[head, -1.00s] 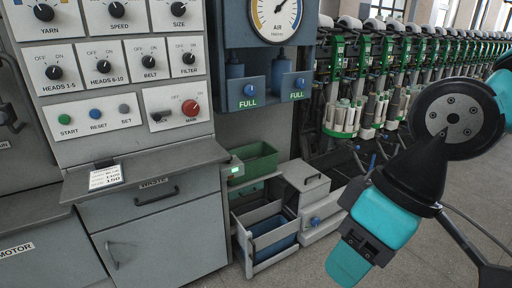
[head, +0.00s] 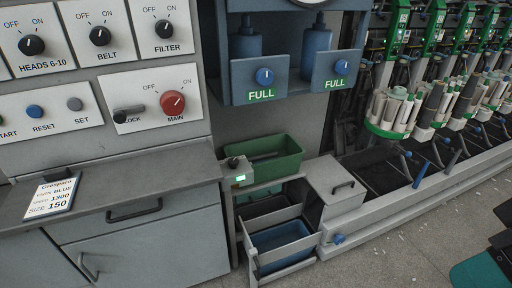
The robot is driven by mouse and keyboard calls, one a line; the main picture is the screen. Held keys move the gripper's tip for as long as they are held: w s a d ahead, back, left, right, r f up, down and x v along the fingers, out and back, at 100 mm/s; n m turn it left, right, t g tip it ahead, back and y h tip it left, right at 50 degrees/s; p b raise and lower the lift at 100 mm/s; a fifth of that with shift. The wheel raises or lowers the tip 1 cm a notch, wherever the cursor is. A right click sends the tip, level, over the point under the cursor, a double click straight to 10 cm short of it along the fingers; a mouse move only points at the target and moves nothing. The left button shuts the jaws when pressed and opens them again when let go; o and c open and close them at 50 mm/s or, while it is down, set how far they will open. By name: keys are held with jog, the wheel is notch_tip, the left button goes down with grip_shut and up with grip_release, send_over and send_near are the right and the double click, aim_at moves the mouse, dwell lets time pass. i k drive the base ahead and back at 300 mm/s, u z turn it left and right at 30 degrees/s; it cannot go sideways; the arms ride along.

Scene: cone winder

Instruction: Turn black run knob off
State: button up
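No label reading "run" is legible in the head view. A small black knob (head: 233,162) sits on top of a small grey box with a lit green display (head: 240,179), beside the green bin. Other black knobs on the panel are labelled HEADS 6-10 (head: 31,45), BELT (head: 100,36) and FILTER (head: 164,29), each with OFF and ON marks. I cannot tell the small knob's setting. My gripper is not in view; only teal and black parts of my arm show at the lower right corner.
A grey ledge (head: 140,178) juts out below, carrying a card (head: 50,196). A green bin (head: 264,156) and a blue tray (head: 280,240) stand right of the cabinet. Floor is open at the lower right.

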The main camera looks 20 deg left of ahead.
aim_at(233, 162)
jog(key=u, duration=0.35)
jog(key=i, duration=1.05)
jog(key=u, duration=0.55)
